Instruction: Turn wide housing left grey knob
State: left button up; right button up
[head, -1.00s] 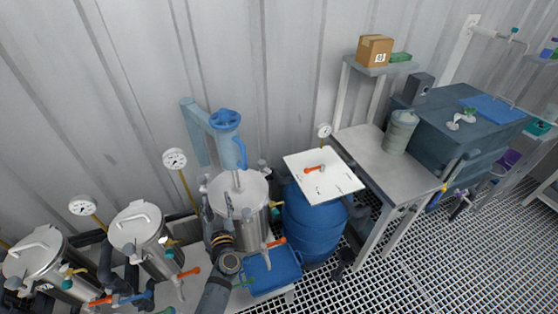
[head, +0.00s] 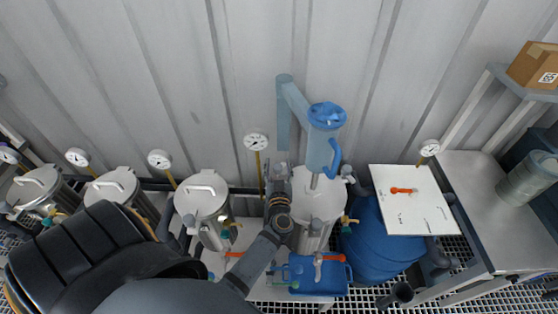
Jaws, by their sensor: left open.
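The wide housing (head: 318,203) is a pale steel vessel right of the picture's middle, with a blue column (head: 320,150) and blue handwheel (head: 327,115) above it. A grey knob (head: 346,171) shows at its right edge. My left gripper (head: 278,172) is at the housing's upper left edge, pointing towards the wall, and is open. It covers that side, so the left grey knob is hidden or cannot be told apart from the fingers. I cannot tell whether the gripper touches it. My right gripper is not in view.
Narrower steel vessels (head: 201,196) with gauges (head: 256,141) stand in a row to the left. A blue canister (head: 318,276) is in front of the housing. A blue barrel (head: 380,245) and a white board (head: 411,207) with an orange-handled valve are to the right. The corrugated wall is close behind.

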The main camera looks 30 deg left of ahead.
pick_arm(q)
jog(key=shift+s+d+r, duration=0.1)
jog(key=shift+s+r, duration=0.05)
jog(key=shift+w+a+f, duration=0.2)
jog(key=shift+c, duration=1.2)
grip_shut()
jog(key=shift+r+m+t+h+p, duration=0.2)
jog(key=shift+m+t+h+p, duration=0.3)
jog(key=shift+m+h+p, duration=0.25)
jog(key=shift+f+m+t+h, duration=0.15)
jog(key=shift+m+t+h, duration=0.45)
jog(key=shift+h, duration=0.65)
jog(key=shift+f+m+h+b, duration=0.15)
jog(key=shift+m+h+b, duration=0.15)
jog(key=shift+m+h, duration=0.6)
jog(key=m+t+h+b, duration=0.1)
jog(key=m+h+b, duration=0.1)
jog(key=h+b, duration=0.1)
jog(key=shift+d+f+h, duration=0.1)
jog(key=shift+h, duration=0.4)
jog(key=shift+r+m+h+b, duration=0.2)
jog(key=shift+m+h+b, duration=0.35)
jog(key=shift+h+b, duration=0.3)
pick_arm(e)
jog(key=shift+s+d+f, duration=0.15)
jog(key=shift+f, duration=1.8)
pick_arm(q)
jog(key=shift+o, duration=1.2)
grip_release()
jog(key=shift+s+r, duration=0.1)
